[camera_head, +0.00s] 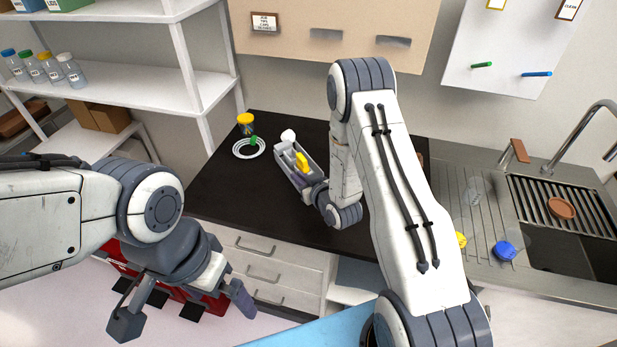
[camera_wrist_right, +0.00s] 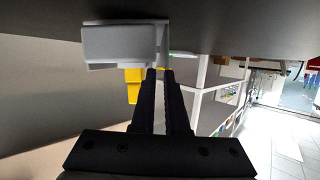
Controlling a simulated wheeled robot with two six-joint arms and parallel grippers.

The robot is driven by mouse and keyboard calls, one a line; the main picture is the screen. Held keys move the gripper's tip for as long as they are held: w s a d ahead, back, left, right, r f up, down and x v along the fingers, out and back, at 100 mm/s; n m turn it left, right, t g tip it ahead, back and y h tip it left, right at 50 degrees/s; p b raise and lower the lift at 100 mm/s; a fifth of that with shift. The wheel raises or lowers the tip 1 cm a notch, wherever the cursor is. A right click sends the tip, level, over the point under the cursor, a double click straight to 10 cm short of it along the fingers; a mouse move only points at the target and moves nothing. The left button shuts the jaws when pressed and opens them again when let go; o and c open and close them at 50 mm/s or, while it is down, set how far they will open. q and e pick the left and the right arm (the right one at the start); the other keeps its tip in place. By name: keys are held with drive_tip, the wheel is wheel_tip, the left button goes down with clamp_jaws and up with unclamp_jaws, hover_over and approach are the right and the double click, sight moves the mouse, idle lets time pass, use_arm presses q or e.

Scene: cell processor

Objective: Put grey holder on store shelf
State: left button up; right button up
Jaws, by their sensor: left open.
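The grey holder (camera_head: 291,173) lies over the black countertop (camera_head: 230,185) in the head view, with a yellow piece (camera_head: 301,161) in it. My right gripper (camera_head: 318,192) is at its near end, partly hidden by my arm. In the right wrist view the right fingers (camera_wrist_right: 160,75) are close together at one thin edge of the holder (camera_wrist_right: 115,45), seemingly pinching it. I cannot tell whether the holder touches the countertop. White shelves (camera_head: 125,83) stand at the left; which is the store shelf is unclear. My left gripper (camera_head: 184,312) is open and empty at the lower left.
A yellow-lidded jar (camera_head: 246,125) and a white coil (camera_head: 249,148) are on the countertop left of the holder. Several capped bottles (camera_head: 50,68) and brown boxes (camera_head: 103,117) occupy the shelves. The middle shelf's right part is clear. A sink (camera_head: 575,250) is at the right.

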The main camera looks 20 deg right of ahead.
drive_tip(key=shift+w+a+f+g, duration=0.1)
drive_tip(key=shift+f+g, duration=0.05)
drive_tip(key=shift+f, duration=0.4)
drive_tip(key=shift+w+f+g, duration=0.1)
drive_tip(key=shift+f+g, duration=0.05)
drive_tip(key=shift+f, duration=0.5)
clamp_jaws()
idle(0.3)
idle(0.4)
drive_tip(key=shift+w+r, duration=0.15)
drive_tip(key=shift+r, duration=0.35)
drive_tip(key=shift+w+r+b, duration=0.1)
drive_tip(key=shift+r+b, duration=0.45)
drive_tip(key=shift+r, duration=0.95)
drive_tip(key=s+d+r+b, duration=0.1)
drive_tip(key=s+d+r, duration=0.6)
drive_tip(key=s+d, duration=0.1)
drive_tip(key=shift+r+b, duration=0.2)
drive_tip(key=shift+b, duration=0.2)
